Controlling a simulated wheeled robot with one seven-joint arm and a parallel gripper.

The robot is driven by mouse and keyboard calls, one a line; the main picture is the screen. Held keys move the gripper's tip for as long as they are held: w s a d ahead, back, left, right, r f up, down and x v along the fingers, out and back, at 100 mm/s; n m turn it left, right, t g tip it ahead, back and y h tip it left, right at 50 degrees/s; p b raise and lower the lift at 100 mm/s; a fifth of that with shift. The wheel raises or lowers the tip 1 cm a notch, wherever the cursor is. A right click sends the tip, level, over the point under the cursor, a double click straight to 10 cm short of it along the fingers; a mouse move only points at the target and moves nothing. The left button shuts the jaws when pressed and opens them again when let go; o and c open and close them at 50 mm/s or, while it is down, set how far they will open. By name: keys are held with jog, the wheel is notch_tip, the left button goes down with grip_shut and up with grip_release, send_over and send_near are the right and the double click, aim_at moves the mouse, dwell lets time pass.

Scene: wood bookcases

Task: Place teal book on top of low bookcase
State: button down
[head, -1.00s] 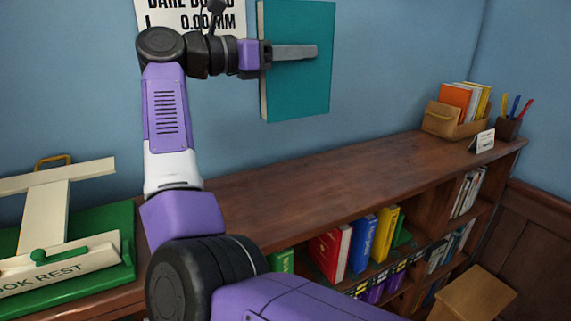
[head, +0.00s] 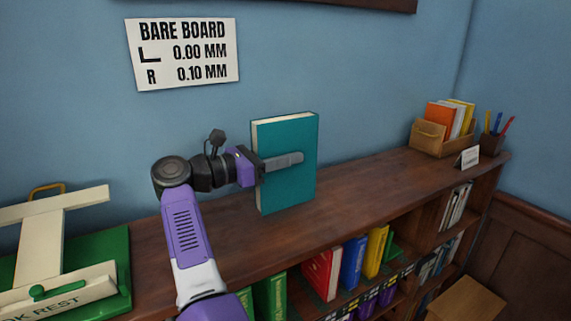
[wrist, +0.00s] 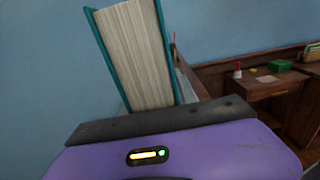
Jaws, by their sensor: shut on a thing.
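The teal book (head: 287,180) is upright in my gripper (head: 282,162), which is shut on it from the left, one finger across its front cover. Its lower edge overlaps the top of the low bookcase (head: 350,190) in the head view. I cannot tell whether it touches the wood. In the wrist view the teal book (wrist: 138,55) shows its pale page edges between teal covers, just beyond the gripper body. The far finger is hidden behind the book.
An organiser box (head: 430,138) with books, a pen cup (head: 492,144) and a small card (head: 468,158) stand at the bookcase top's right end. A green book rest (head: 118,270) is at left. The top between is clear. A sign (head: 183,53) hangs on the wall.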

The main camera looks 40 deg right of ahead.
notch_tip(320, 180, down, 3)
jog(key=shift+r+p, duration=0.15)
jog(key=shift+p, duration=0.15)
jog(key=shift+f+b, duration=0.2)
jog(key=shift+b, duration=0.15)
jog(key=c, duration=1)
grip_release()
jog(key=shift+o, duration=0.2)
